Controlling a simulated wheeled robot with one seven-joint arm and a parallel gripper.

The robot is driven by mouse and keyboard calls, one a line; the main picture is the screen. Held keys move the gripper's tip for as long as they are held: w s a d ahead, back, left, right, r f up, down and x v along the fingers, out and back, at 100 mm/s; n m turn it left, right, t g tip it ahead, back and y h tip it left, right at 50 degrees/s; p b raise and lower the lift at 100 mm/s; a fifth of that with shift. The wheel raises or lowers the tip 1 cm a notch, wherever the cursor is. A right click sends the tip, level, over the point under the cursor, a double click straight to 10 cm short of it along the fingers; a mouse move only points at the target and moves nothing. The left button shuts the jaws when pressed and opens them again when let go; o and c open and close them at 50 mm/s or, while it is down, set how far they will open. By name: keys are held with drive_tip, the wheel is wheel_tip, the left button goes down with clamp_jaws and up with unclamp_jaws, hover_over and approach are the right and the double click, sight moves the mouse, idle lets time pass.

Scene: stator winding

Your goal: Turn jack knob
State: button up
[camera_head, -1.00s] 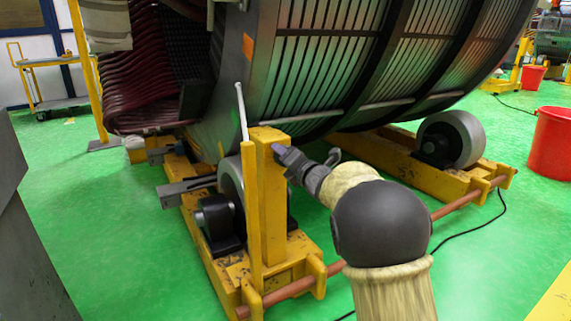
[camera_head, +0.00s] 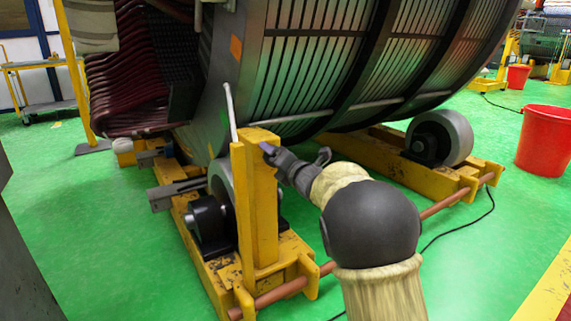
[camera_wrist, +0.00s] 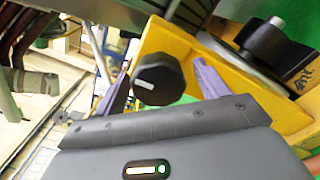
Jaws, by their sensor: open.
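The jack knob (camera_wrist: 158,78) is a black, many-sided cap on the yellow face of the jack post. In the wrist view it sits between the two purple-grey fingers of my gripper (camera_wrist: 161,71). The fingers are open, one on each side of it, with a visible gap at the left finger; contact at the right finger is hard to tell. In the head view my gripper (camera_head: 268,150) is at the upper right side of the yellow jack post (camera_head: 264,215), and the knob is hidden there.
A large ribbed stator (camera_head: 310,75) rests over yellow roller stands (camera_head: 415,178). A thin white rod (camera_head: 230,112) rises beside the post. A copper-coloured bar (camera_head: 440,206) crosses low in front. A red bucket (camera_head: 545,140) stands right. Green floor is open at left.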

drive_tip(key=p+v, duration=0.5)
drive_tip(key=v, duration=1.2)
drive_tip(key=shift+d, duration=0.2)
drive_tip(key=shift+s, duration=0.1)
